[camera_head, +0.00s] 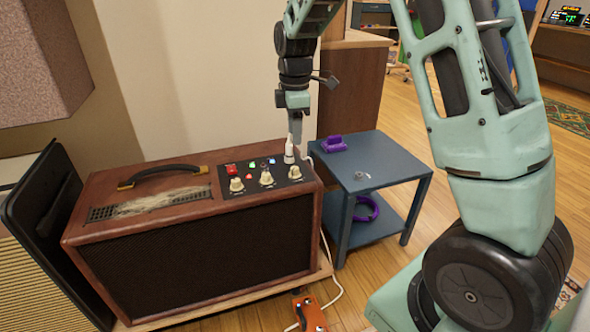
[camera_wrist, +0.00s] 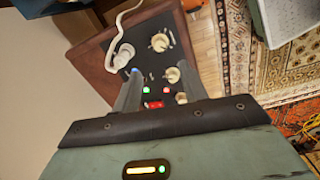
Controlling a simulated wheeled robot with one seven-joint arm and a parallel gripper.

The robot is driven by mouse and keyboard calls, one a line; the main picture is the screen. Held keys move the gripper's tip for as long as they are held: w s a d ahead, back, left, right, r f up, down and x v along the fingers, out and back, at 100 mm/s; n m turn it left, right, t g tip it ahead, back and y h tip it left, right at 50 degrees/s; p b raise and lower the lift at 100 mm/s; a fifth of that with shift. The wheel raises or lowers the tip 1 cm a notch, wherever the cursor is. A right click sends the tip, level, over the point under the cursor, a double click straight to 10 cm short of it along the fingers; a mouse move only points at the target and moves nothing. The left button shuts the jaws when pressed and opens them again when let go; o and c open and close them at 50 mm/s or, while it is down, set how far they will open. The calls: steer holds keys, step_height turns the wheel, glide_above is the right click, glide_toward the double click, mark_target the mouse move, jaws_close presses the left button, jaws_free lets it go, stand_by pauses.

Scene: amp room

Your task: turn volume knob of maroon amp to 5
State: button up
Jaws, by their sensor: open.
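The maroon amp (camera_head: 190,245) stands at left centre in the head view, with a dark control panel (camera_head: 262,181) at the right end of its top. Three cream knobs, left (camera_head: 236,185), middle (camera_head: 266,178) and right (camera_head: 294,173), sit along the panel's front; their labels and settings are too small to read. My gripper (camera_head: 295,134) points down above the panel's back right, near the white plug. In the wrist view my gripper (camera_wrist: 161,71) is open, its fingers apart over the panel, with a cream knob (camera_wrist: 173,75) showing between them; contact cannot be told.
A white plug (camera_head: 289,151) with a cable stands up from the panel near my fingers. A blue side table (camera_head: 385,152) holding purple items stands right of the amp. An orange pedal (camera_head: 310,315) lies in front.

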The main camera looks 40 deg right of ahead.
mark_target(294, 168)
step_height(294, 168, down, 11)
steer(key=b, duration=0.3)
steer(key=shift+w+r+b, duration=0.1)
steer(key=shift+b, duration=0.25)
jaws_close()
